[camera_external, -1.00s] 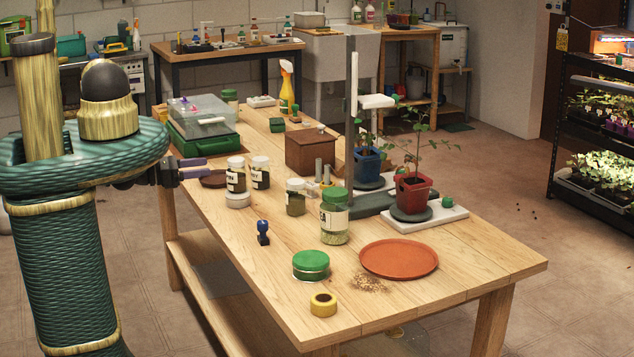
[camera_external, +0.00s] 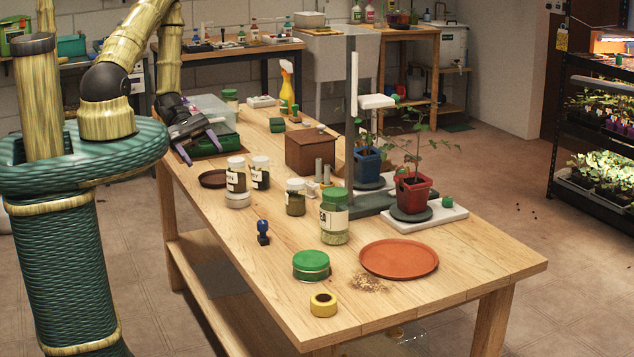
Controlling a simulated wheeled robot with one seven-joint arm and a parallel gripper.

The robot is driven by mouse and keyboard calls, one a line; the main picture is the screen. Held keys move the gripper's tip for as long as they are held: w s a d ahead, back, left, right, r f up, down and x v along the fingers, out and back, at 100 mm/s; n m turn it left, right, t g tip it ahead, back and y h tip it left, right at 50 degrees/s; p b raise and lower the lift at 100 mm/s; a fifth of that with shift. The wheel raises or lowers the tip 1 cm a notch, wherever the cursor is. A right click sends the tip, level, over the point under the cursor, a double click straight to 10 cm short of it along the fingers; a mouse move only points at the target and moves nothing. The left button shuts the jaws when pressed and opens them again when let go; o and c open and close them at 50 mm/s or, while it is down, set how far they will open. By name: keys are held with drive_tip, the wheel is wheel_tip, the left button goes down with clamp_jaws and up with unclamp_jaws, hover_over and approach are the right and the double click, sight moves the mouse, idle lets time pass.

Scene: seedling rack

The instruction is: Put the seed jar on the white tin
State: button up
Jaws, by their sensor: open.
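Several labelled jars stand on the wooden table. A white-lidded jar of dark contents (camera_external: 236,181) appears to stand on a low white round tin (camera_external: 238,201); I cannot fully tell whether it is on it or just behind it. A second white-lidded jar (camera_external: 260,174) is just right of it, and a third (camera_external: 296,201) stands nearer the camera. A larger green-lidded jar (camera_external: 334,222) holds pale green contents. Which one is the seed jar is not readable. My gripper (camera_external: 198,150) is open and empty, fingers pointing down, above the table's far left, behind and left of the first jar.
A green case with a clear lid (camera_external: 212,112) is close behind my gripper. A dark saucer (camera_external: 213,180) lies left of the jars. A brown box (camera_external: 311,150), a blue stamp (camera_external: 263,234), a green tin (camera_external: 311,266) and a terracotta saucer (camera_external: 399,259) stand around. The table's front-left is mostly clear.

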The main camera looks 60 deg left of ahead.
drive_tip(key=w+d+r+m+y, duration=0.1)
drive_tip(key=w+r+m+y, duration=0.2)
drive_tip(key=r+m+y, duration=0.3)
drive_tip(key=w+d+r+m+y, duration=0.2)
drive_tip(key=w+r+m+y, duration=0.1)
drive_tip(key=r+m+y, duration=0.4)
drive_tip(key=r+m, duration=0.1)
drive_tip(key=m, duration=0.2)
drive_tip(key=shift+w+d+m+y, duration=0.2)
drive_tip(key=shift+d+m+y, duration=0.05)
drive_tip(key=shift+m+y, duration=0.05)
